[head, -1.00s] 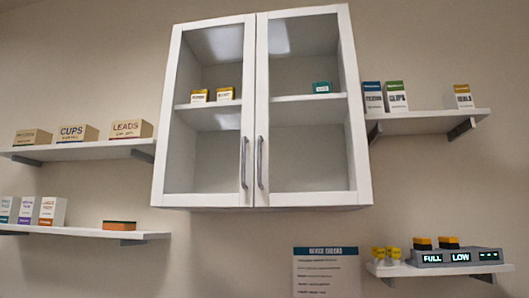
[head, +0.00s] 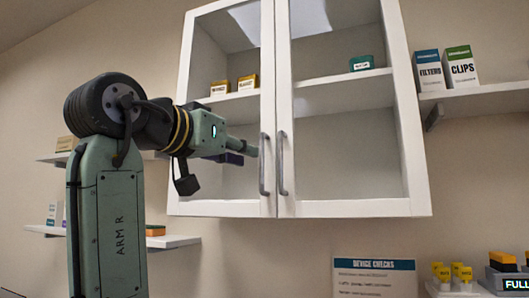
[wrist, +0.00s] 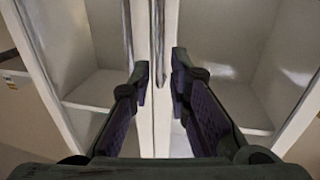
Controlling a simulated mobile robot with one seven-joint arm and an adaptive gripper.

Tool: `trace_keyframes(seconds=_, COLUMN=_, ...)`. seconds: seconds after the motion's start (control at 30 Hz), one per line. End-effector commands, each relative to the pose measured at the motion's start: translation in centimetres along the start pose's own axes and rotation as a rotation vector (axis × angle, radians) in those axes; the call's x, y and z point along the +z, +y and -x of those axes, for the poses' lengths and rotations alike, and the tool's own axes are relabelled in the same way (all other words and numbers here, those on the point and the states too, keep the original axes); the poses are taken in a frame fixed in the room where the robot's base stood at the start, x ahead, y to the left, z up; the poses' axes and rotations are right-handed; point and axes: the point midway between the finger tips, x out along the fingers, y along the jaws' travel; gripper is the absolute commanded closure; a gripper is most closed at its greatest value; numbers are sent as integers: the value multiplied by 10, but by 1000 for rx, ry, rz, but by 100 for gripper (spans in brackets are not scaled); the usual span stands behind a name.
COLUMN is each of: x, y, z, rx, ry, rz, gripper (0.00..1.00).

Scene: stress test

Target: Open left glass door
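The left glass door (head: 268,90) of the white wall cabinet looks shut, level with the right glass door (head: 284,90). Its vertical metal handle (head: 263,165) is beside the right door's handle (head: 282,165). My gripper (head: 247,150) is in front of the left door, just left of its handle. In the wrist view my gripper (wrist: 160,75) is open with its fingers apart. There, the left door's handle (wrist: 127,35) appears left of the left fingertip, and the right door's handle (wrist: 158,40) appears between the fingers. Contact with either handle cannot be told.
Small boxes (head: 220,87) stand behind the left glass, and a teal box (head: 361,63) behind the right. A right shelf (head: 480,92) holds boxes. Left shelves (head: 180,242) are partly hidden by my arm. A notice (head: 375,277) hangs below the cabinet.

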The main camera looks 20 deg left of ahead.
Motion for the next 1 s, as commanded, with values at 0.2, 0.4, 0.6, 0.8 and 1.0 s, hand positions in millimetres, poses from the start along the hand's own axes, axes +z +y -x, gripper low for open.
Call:
trace_keyframes(seconds=0.2, x=-3, y=0, z=-41, rx=0, ry=0, rz=0, gripper=83)
trace_keyframes(seconds=0.4, x=-2, y=0, z=-63, rx=0, ry=1, rz=-1, gripper=83)
trace_keyframes(seconds=0.6, x=-1, y=0, z=-68, rx=-1, ry=2, rz=-2, gripper=83)
trace_keyframes(seconds=0.8, x=0, y=0, z=-68, rx=-1, ry=2, rz=-1, gripper=85)
trace_keyframes(seconds=1.0, x=0, y=0, z=-68, rx=-1, ry=2, rz=-1, gripper=99)
